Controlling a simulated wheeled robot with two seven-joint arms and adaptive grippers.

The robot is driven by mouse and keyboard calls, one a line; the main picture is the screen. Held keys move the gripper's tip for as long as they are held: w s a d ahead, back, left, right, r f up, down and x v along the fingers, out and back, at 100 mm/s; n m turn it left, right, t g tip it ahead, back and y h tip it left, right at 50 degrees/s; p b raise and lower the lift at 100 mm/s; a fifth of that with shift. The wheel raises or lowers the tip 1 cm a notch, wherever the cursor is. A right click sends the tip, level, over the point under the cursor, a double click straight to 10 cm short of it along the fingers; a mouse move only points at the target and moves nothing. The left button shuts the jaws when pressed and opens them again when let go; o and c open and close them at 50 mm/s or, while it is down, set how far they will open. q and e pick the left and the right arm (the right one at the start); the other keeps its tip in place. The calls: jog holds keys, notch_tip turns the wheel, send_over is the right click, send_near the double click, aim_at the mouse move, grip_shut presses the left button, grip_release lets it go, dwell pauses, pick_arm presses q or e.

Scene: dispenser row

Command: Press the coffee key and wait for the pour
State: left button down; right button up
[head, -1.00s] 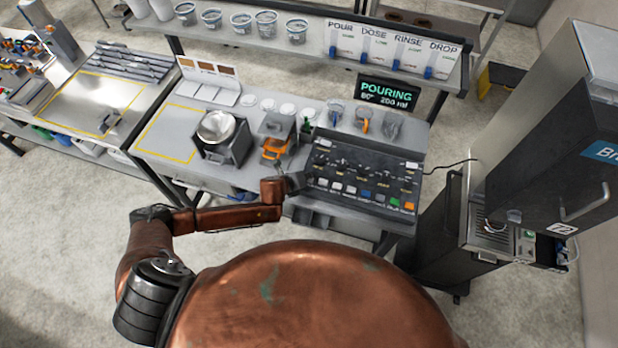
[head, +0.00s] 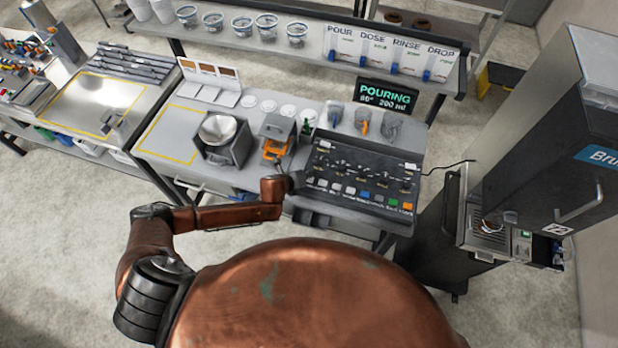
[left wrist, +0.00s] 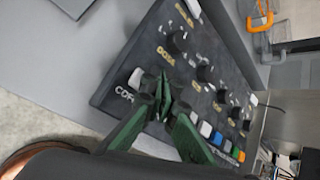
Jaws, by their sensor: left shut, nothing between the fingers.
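The dark control panel (head: 365,172) stands sloped on the middle bench, with knobs and a front row of keys. In the left wrist view a pale key (left wrist: 136,77) sits by a partly hidden label starting "COF". My left gripper (left wrist: 163,92), with green fingers, is shut and empty just beside that key, over the panel's end. I cannot tell whether it touches the panel. In the head view the gripper (head: 298,182) is small and dark at the panel's left edge. The display (head: 386,97) reads "POURING", 80° and 200 ml. My right gripper is out of view.
An orange-handled device (head: 277,146) and a grey unit with a round bowl (head: 219,128) stand left of the panel. Several jugs (head: 362,124) stand behind it. A tall machine (head: 540,150) is at the right. A yellow-outlined area (head: 175,138) is clear.

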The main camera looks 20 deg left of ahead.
aim_at(308, 179)
pick_arm(q)
jog(key=shift+r+p, duration=0.45)
notch_tip(308, 179, up, 2)
jog(key=shift+r+p, duration=0.2)
jog(key=shift+p, duration=0.95)
jog(key=shift+r+p, duration=0.35)
jog(key=shift+r, duration=0.55)
